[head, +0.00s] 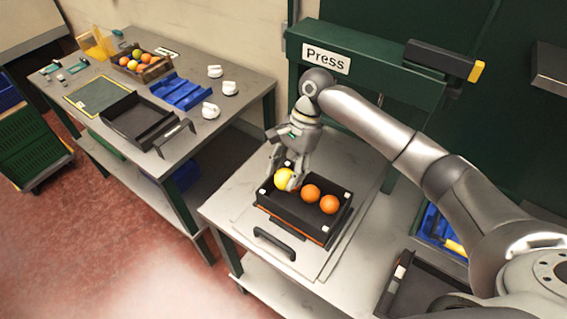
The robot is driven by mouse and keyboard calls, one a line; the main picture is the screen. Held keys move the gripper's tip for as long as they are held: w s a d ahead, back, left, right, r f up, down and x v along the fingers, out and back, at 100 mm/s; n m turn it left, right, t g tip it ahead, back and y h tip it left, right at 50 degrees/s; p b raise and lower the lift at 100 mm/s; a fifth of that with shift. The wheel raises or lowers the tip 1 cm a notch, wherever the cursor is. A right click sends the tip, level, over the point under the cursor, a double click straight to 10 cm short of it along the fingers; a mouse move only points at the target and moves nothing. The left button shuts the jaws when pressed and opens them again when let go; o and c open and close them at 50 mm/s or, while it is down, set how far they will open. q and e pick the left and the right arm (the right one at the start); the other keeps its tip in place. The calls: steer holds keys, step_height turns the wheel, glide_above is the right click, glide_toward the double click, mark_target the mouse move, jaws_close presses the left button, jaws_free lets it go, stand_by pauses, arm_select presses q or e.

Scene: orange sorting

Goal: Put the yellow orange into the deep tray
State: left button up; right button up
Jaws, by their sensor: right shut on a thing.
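The yellow orange (283,180) is at the left end of a black tray (291,221) on the table under the press. Two orange-coloured oranges, a middle one (310,193) and a right one (329,204), sit beside it in that tray. My right gripper (284,176) points down from above and is shut on the yellow orange, with fingers at its sides. I cannot tell whether the orange still touches the tray floor. A second black tray (118,127), empty, lies on the left table. I cannot tell which tray is the deep one. My left gripper is not in view.
The green press (390,85) stands behind the tray. A black handle (274,244) lies before the tray. A gap separates the tables.

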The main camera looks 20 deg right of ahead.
step_height(320, 180, down, 2)
steer(key=shift+s+f+b, duration=0.1)
steer(key=shift+s+b, duration=0.05)
steer(key=shift+b, duration=0.65)
steer(key=shift+w+f+b, duration=0.25)
steer(key=shift+f+b, duration=0.3)
steer(key=shift+f, duration=0.05)
steer(key=f+b, duration=0.2)
steer(key=b, duration=0.1)
steer(key=shift+w+f, duration=0.2)
steer(key=shift+w, duration=0.05)
steer(key=shift+s+f, duration=0.1)
steer(key=shift+f, duration=0.05)
step_height(320, 180, down, 4)
steer(key=shift+r, duration=0.1)
steer(key=shift+f, duration=0.7)
steer(key=o, duration=1.1)
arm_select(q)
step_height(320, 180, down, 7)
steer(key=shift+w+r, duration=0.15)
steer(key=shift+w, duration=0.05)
